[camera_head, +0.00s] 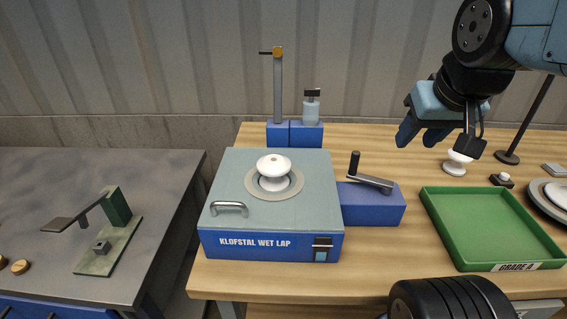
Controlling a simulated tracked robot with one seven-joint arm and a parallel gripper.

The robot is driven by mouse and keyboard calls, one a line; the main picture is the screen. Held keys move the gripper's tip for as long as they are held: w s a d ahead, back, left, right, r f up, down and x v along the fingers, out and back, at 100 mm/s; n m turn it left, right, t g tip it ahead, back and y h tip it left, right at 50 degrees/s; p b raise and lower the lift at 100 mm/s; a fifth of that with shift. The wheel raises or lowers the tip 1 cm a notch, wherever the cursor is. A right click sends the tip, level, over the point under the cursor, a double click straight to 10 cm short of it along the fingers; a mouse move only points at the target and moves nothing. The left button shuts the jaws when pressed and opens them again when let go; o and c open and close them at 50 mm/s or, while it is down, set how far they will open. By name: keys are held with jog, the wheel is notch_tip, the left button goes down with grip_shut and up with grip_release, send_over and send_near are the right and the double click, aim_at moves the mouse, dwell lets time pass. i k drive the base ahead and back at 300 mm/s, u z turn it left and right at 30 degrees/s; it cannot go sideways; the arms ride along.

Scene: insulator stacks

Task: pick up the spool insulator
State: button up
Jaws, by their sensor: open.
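One white insulator (274,168) stands upright on the round plate of the blue-grey lap machine (225,185). The other white insulator (455,168) stands on the wooden table at the right, and its upper part is partly covered by my gripper. I cannot tell which of them is the spool insulator. My gripper (438,140) is open and points down, with nothing seen held. In the picture it is beside and just above the right insulator; its exact height above the table is unclear.
A green tray (432,222) marked GRADE A lies empty at the right. A crank on a blue block (372,210) stands beside the machine. A grey bench (160,180) is at the left.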

aim_at(274, 168)
jog(key=u, duration=0.1)
jog(key=i, duration=0.15)
jog(key=z, duration=2.65)
jog(key=k, duration=2.45)
jog(key=u, duration=1.25)
